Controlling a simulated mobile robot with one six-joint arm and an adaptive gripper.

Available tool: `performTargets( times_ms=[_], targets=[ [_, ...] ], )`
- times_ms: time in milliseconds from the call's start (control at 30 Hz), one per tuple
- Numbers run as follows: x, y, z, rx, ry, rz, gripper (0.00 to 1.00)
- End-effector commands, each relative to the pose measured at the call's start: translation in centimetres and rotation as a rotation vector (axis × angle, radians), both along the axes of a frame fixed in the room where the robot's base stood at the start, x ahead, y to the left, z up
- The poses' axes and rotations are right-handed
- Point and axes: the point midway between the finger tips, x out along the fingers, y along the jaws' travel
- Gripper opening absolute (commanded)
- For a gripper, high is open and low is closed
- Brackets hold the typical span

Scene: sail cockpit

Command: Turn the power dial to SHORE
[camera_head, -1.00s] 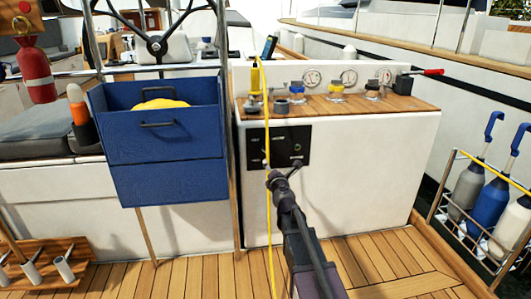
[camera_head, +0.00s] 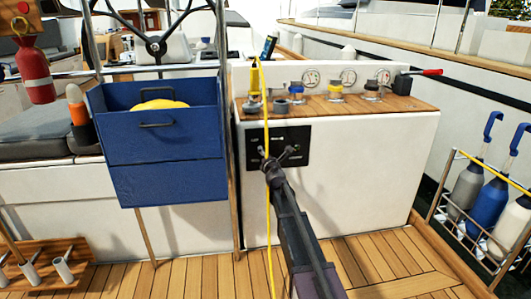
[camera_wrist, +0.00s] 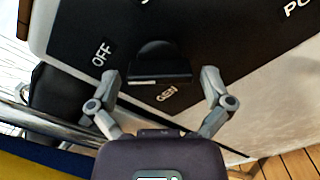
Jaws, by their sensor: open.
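The power dial (camera_wrist: 158,62) is a dark round knob on a black switch panel (camera_head: 300,134). In the wrist view, the panel (camera_wrist: 95,25) shows the label OFF left of the dial and GEN just below it. Another label at the top edge is cut off, and I cannot read SHORE. My gripper (camera_wrist: 163,80) is open, with one finger on each side of the dial; I cannot tell whether either touches it. In the head view, my gripper (camera_head: 278,156) is in front of the panel and hides the dial. I cannot tell where the dial points.
A yellow line (camera_head: 268,215) hangs down in front of the panel, close to my gripper. A blue bin (camera_head: 160,180) is to the left. A wooden counter top (camera_head: 410,104) with jars and gauges lies above the panel. The white wall right of the panel is clear.

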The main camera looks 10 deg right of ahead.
Motion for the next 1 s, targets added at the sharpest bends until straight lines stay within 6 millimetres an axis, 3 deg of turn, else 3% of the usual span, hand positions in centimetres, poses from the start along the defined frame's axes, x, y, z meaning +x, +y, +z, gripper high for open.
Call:
performTargets(
  times_ms=[200, 600, 633, 833, 1000],
  targets=[
    [2.0, 0.0, 0.0, 0.000, 0.000, 0.000, 1.00],
    [2.3, 0.1, 0.0, 0.000, 0.000, 0.001, 1.00],
    [2.3, 0.1, 0.0, 0.000, 0.000, 0.001, 0.97],
    [2.3, 0.2, 0.0, 0.000, 0.000, 0.001, 0.38],
    [2.3, 0.2, 0.0, 0.002, 0.000, 0.001, 0.38]
  ],
)
